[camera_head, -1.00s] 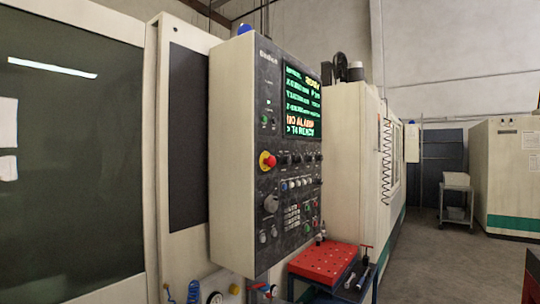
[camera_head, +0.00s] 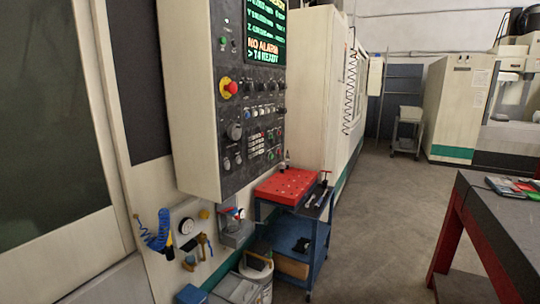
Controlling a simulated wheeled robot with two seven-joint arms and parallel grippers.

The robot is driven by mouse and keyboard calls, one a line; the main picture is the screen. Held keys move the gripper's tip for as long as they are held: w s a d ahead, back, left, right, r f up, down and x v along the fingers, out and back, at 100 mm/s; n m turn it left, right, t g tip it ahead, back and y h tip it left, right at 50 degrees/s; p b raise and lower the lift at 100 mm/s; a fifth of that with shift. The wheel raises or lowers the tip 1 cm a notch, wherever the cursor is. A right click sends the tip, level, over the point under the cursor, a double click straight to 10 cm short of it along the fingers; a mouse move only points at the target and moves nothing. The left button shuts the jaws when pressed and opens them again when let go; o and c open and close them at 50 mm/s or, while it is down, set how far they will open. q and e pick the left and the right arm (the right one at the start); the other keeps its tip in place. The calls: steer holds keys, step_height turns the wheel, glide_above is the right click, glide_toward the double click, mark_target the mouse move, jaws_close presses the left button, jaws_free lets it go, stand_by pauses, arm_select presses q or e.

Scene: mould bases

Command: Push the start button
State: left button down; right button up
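The control panel (camera_head: 256,100) hangs on the front of a large cream machine, left of centre in the head view. It carries a red emergency knob on a yellow ring (camera_head: 230,88), a dark handwheel (camera_head: 235,131) and rows of small buttons (camera_head: 264,147), a few of them green or red. The start button cannot be singled out for sure at this size. The screen (camera_head: 265,32) shows "NO ALARM" and "T4 READY". Neither of my grippers shows in the view.
A blue cart with a red perforated top (camera_head: 285,186) stands below and right of the panel. A bucket (camera_head: 257,275) and a blue coiled hose (camera_head: 155,232) are near the machine's base. A dark table with red legs (camera_head: 500,218) stands at right. The floor between is clear.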

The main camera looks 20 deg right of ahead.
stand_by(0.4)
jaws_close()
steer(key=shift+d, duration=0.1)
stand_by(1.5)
